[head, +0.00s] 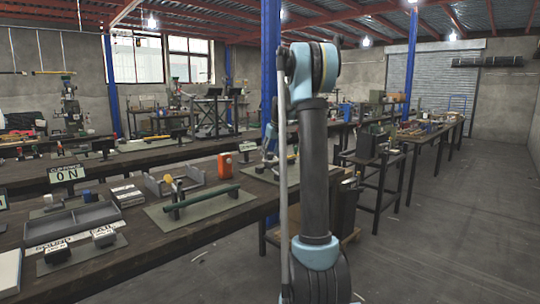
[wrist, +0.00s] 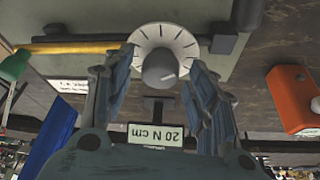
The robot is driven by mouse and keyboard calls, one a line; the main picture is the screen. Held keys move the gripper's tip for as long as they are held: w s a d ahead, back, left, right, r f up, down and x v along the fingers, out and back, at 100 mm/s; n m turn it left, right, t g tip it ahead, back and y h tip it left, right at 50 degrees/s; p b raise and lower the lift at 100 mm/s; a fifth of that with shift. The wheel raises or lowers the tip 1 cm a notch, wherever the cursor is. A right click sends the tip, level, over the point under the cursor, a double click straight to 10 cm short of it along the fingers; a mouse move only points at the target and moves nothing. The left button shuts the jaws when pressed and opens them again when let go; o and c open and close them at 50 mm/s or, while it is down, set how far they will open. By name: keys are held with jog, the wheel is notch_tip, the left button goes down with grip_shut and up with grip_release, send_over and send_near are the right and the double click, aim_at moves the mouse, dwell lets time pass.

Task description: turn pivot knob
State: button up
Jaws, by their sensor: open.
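The pivot knob (wrist: 160,72) is a grey round knob with a pale index mark, in front of a white dial (wrist: 166,38) with dark tick marks. In the wrist view, my gripper (wrist: 160,65) is open, with one finger on each side of the knob. The fingertips reach the dial's lower edge in the picture. I cannot tell whether either finger touches the knob. A sign (wrist: 156,134) reading "20 N cm" appears upside down below the knob. In the head view my arm stands in front, and I cannot make out the knob there.
An orange box (wrist: 294,98) is right of my gripper and also stands on the bench (head: 224,165). A dark green bar (head: 208,197) lies over a green plate. A grey tray (head: 75,219) and label blocks are at the left. Open floor (head: 430,245) lies at the right.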

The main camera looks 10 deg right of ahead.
jog(key=shift+c, duration=0.4)
jog(key=c, duration=0.9)
jog(key=shift+c, duration=0.2)
jog(key=m+h, duration=0.1)
jog(key=m, duration=0.3)
jog(key=shift+a+m+h, duration=0.15)
jog(key=shift+m+h, duration=0.25)
jog(key=m+h, duration=0.1)
jog(key=m, duration=0.3)
jog(key=shift+a+m+h, duration=0.1)
jog(key=shift+m+h, duration=0.2)
jog(key=shift+h, duration=0.1)
jog(key=m+g+h, duration=0.1)
jog(key=m, duration=0.3)
jog(key=shift+w+a, duration=0.1)
jog(key=shift+w+m+g+h, duration=0.1)
jog(key=shift+m+g+h, duration=0.25)
jog(key=shift+m, duration=0.7)
jog(key=shift+m+g+h, duration=0.15)
jog(key=shift+m+g, duration=0.3)
jog(key=shift+m, duration=0.6)
